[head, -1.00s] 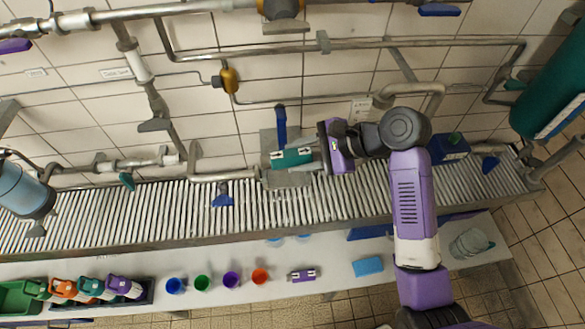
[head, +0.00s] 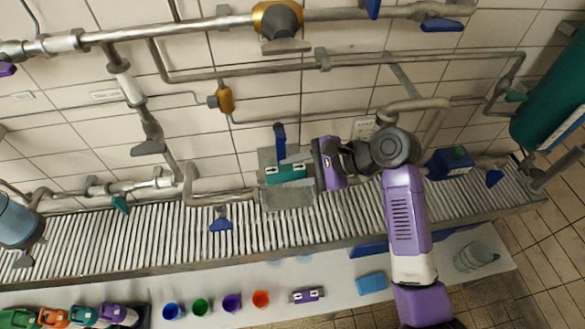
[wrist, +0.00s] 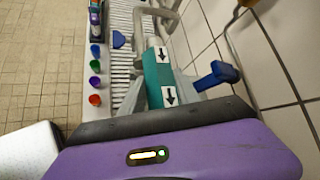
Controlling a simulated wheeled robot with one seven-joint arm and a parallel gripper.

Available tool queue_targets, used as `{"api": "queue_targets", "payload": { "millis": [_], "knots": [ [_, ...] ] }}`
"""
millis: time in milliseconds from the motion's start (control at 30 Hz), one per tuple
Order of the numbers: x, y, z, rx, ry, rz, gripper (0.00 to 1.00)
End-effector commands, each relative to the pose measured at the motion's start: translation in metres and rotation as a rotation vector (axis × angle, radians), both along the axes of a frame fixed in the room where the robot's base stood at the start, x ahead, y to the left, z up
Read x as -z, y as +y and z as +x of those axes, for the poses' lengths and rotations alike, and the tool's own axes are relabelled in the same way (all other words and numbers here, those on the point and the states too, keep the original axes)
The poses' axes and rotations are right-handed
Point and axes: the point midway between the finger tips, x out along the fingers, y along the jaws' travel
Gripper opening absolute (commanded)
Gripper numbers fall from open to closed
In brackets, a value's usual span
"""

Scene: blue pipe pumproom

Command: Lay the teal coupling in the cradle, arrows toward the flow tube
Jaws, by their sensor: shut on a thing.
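The teal coupling (head: 287,174) lies lengthwise across the picture, over a grey plate-like fixture that I take for the cradle (head: 288,196). I cannot tell whether it touches the fixture. My gripper (head: 312,172) is at the coupling's right end, shut on it. In the wrist view the coupling (wrist: 158,75) extends ahead of my gripper (wrist: 160,100), with two white labels. Their black arrows point back toward the gripper, which is rightward in the head view. A blue handle (head: 279,140) stands just behind the fixture. I cannot tell for sure which pipe is the flow tube.
A roller conveyor (head: 150,228) runs beneath the pipes. On the front bench (head: 340,272) stand several coloured cups (head: 232,301), a purple coupling-like part (head: 307,295) and a blue block (head: 371,282). Pipes and a yellow-bodied valve (head: 225,100) line the tiled wall behind.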

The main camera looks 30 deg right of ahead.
Motion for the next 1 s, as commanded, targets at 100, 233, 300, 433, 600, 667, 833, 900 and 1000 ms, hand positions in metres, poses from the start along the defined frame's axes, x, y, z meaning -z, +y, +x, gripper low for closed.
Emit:
{"api": "queue_targets", "payload": {
  "millis": [100, 233, 300, 433, 600, 667, 833, 900, 1000],
  "knots": [
    [0.009, 0.0, 0.001, 0.0, -0.004, 0.0, 0.0],
    [0.015, 0.0, 0.001, 0.001, -0.003, -0.001, 0.0],
    [0.018, 0.0, 0.001, 0.001, -0.003, -0.001, 0.0],
    [0.024, 0.0, 0.0, 0.0, -0.004, 0.0, 0.0],
    [0.032, 0.0, 0.0, 0.0, -0.003, 0.0, 0.0],
    [0.035, 0.0, 0.0, -0.001, -0.002, 0.0, 0.0],
    [0.043, 0.0, 0.0, -0.001, -0.002, 0.0, 0.0],
    [0.044, 0.0, 0.0, -0.001, -0.001, 0.0, 0.0],
    [0.05, 0.0, 0.0, 0.0, -0.002, 0.0, 0.0]
  ]
}}
